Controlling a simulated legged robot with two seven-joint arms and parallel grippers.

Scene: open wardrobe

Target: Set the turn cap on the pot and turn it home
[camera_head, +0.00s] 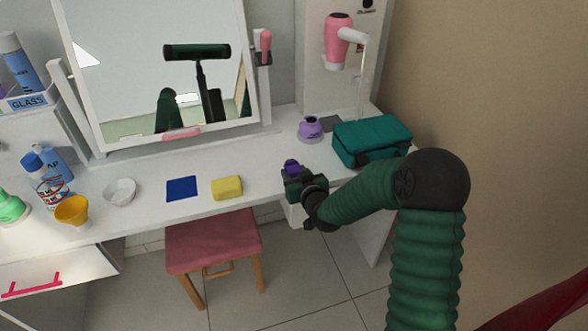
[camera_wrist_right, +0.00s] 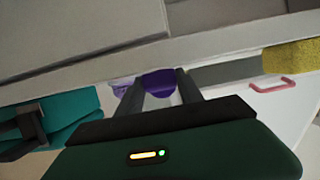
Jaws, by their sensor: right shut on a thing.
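The purple pot (camera_head: 311,128) stands on the white dressing table, left of the teal case, with a dark opening at its top. My right gripper (camera_head: 292,172) is in front of the pot, near the table's front edge. It is shut on the purple turn cap (camera_head: 292,166), which is apart from the pot. In the right wrist view the cap (camera_wrist_right: 160,84) shows between the two fingers; its lower part is hard to make out. A paler purple patch beside the left finger may be the pot (camera_wrist_right: 122,86). My left gripper is not in view.
A teal case (camera_head: 372,140) lies close right of the pot. A yellow sponge (camera_head: 227,188), a blue square (camera_head: 182,188) and a white bowl (camera_head: 120,191) lie leftward. The mirror (camera_head: 150,70) stands behind. A pink stool (camera_head: 213,241) is below the table.

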